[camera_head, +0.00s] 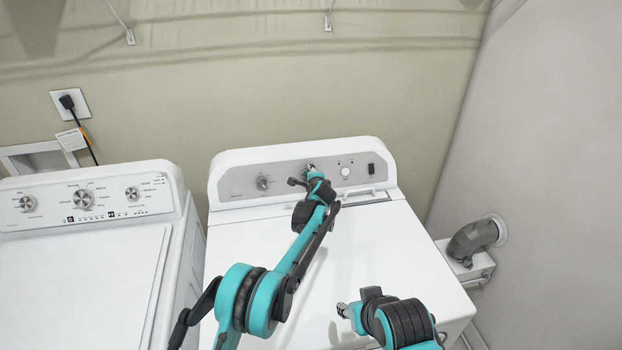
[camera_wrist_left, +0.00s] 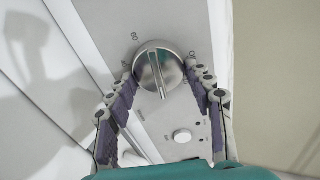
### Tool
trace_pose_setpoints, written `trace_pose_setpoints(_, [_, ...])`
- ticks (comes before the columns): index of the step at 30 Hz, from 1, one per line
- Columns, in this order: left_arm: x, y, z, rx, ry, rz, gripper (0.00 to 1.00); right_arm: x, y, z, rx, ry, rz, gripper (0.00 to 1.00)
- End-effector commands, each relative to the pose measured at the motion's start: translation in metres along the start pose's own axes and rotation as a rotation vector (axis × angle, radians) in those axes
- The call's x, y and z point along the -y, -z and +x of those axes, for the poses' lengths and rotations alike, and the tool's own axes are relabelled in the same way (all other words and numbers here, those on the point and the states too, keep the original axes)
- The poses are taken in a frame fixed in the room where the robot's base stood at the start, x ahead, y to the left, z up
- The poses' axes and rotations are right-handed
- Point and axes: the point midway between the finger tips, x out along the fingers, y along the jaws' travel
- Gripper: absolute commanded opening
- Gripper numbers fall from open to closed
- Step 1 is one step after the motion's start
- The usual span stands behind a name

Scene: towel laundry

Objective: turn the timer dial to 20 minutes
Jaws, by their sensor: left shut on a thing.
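The timer dial (camera_wrist_left: 158,68) is a round silver knob with a raised bar across it, on the grey control panel (camera_head: 290,177) of the right-hand white machine. In the left wrist view its bar runs nearly vertical, tilted slightly. Printed marks around it include what looks like 60 at the upper left; the others are too small to read. My left gripper (camera_wrist_left: 160,82) has its two purple-padded fingers on opposite sides of the dial, shut on it. In the head view my left gripper (camera_head: 310,172) mostly hides the dial. My right gripper (camera_head: 343,309) is low over the machine's top, apart from the panel.
Another silver knob (camera_head: 262,182) is left of the dial; a white button (camera_head: 345,171) and a dark switch (camera_head: 371,168) are to its right. A second white machine (camera_head: 80,270) stands at left. A grey duct (camera_head: 473,237) is by the right wall.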

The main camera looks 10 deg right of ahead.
Motion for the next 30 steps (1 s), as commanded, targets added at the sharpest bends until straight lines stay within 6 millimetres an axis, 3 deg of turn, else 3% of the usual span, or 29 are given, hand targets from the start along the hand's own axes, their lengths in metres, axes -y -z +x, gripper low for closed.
trace_pose_setpoints(22, [-0.001, 0.0002, 0.0, 0.0, -0.006, 0.088, 0.23, 0.0, -0.0001, 0.0002, 0.0, 0.0, 0.0, 0.4])
trace_pose_setpoints(23, [-0.001, 0.0002, 0.0, 0.0, -0.006, 0.088, 0.57, 0.0, -0.0001, 0.0002, 0.0, 0.0, 0.0, 0.4])
trace_pose_setpoints(24, [-0.001, 0.0003, 0.0, 0.0, -0.006, 0.088, 0.68, 0.0, -0.0001, 0.0002, 0.0, 0.0, 0.0, 0.4])
trace_pose_setpoints(25, [-0.001, 0.0002, 0.0, 0.0, -0.006, 0.088, 0.74, 0.0, -0.0001, 0.0002, 0.0, 0.0, 0.0, 0.4])
trace_pose_setpoints(30, [-0.0009, 0.0002, 0.0, 0.0, -0.006, 0.088, 0.74, 0.0, -0.0001, 0.0001, 0.0, 0.0, 0.0, 0.4])
